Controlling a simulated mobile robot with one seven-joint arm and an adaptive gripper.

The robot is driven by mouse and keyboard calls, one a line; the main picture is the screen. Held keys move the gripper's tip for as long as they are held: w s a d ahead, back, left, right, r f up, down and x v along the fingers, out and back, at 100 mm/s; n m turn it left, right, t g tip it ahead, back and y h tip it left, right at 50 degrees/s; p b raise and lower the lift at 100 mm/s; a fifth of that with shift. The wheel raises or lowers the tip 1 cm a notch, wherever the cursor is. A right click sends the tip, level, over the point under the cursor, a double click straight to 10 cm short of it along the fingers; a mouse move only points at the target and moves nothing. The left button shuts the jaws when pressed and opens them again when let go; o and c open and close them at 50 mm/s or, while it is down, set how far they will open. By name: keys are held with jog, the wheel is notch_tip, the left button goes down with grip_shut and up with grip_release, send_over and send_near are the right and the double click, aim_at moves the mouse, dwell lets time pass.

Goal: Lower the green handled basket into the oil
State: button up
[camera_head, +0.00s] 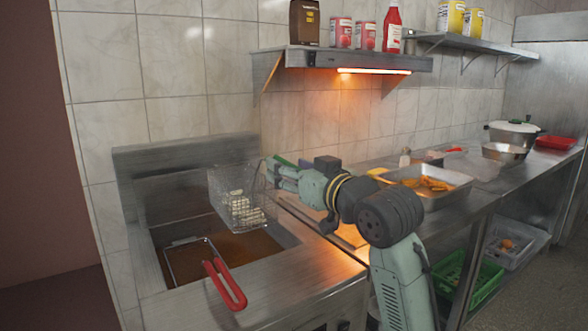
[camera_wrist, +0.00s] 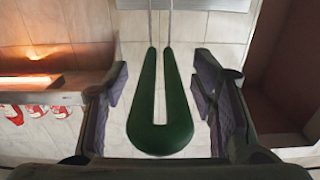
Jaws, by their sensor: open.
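The green handled basket (camera_head: 238,198) is a wire mesh basket with pale pieces inside, raised above the right part of the fryer's oil (camera_head: 240,244). What supports it is not clear. Its green handle (camera_head: 285,160) points right toward my gripper (camera_head: 274,172). In the wrist view the green looped handle (camera_wrist: 160,142) lies between the two fingers of my open gripper (camera_wrist: 162,75), with a visible gap on each side. Two metal rods (camera_wrist: 171,25) run from the handle toward the basket.
A second basket (camera_head: 190,262) with a red handle (camera_head: 224,285) sits low in the fryer's left part. A heat-lamp shelf (camera_head: 350,61) with cans and bottles hangs above right. A metal tray of food (camera_head: 455,190) stands on the counter at right.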

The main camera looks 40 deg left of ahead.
grip_shut()
jog(key=c, duration=0.7)
grip_release()
grip_shut()
jog(key=shift+r, duration=0.25)
notch_tip(320, 180, up, 4)
jog(key=p, duration=0.4)
jog(key=shift+r, duration=0.25)
jog(key=shift+d, duration=0.1)
